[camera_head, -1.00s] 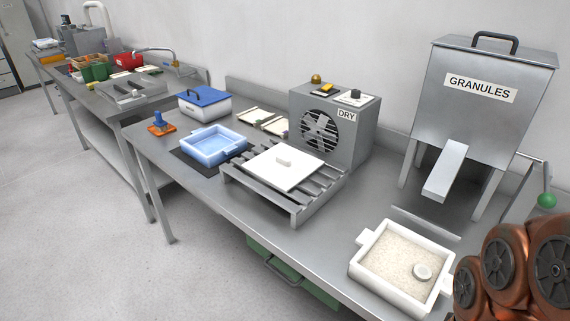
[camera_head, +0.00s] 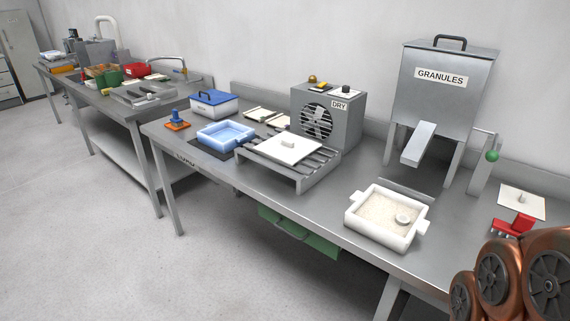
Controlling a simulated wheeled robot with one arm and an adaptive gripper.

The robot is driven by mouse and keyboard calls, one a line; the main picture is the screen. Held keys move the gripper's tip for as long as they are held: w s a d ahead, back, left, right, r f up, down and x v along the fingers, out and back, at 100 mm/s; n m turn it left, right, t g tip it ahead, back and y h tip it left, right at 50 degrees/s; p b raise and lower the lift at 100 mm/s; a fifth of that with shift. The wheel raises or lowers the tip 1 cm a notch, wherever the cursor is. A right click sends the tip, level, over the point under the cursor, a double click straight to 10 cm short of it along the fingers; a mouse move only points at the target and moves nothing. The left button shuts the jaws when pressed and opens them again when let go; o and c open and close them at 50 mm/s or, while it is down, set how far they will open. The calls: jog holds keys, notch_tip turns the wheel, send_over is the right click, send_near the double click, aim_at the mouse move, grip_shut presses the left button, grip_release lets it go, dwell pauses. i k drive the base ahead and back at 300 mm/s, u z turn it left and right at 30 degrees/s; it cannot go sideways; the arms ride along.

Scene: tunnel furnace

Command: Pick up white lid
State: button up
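The rack stands on the steel bench in front of the grey DRY fan box (camera_head: 346,118). My gripper is out of view. Only copper-coloured links of my arm show at the bottom right, well apart from the lid.
A light blue tray (camera_head: 242,133) sits left of the rack. A white tray of granules (camera_head: 383,240) stands at the bench's front right, before the GRANULES hopper (camera_head: 442,98). A red item (camera_head: 513,227) and a pale plate (camera_head: 534,205) lie further right. Bare bench separates rack and white tray.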

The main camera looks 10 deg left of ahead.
aim_at(290, 148)
jog(key=z, duration=0.25)
jog(key=k, duration=0.3)
jog(key=u, duration=1.7)
jog(key=i, duration=0.95)
jog(key=u, duration=0.65)
jog(key=i, duration=1.3)
jog(key=z, duration=1.1)
jog(key=i, duration=0.7)
jog(key=z, duration=0.75)
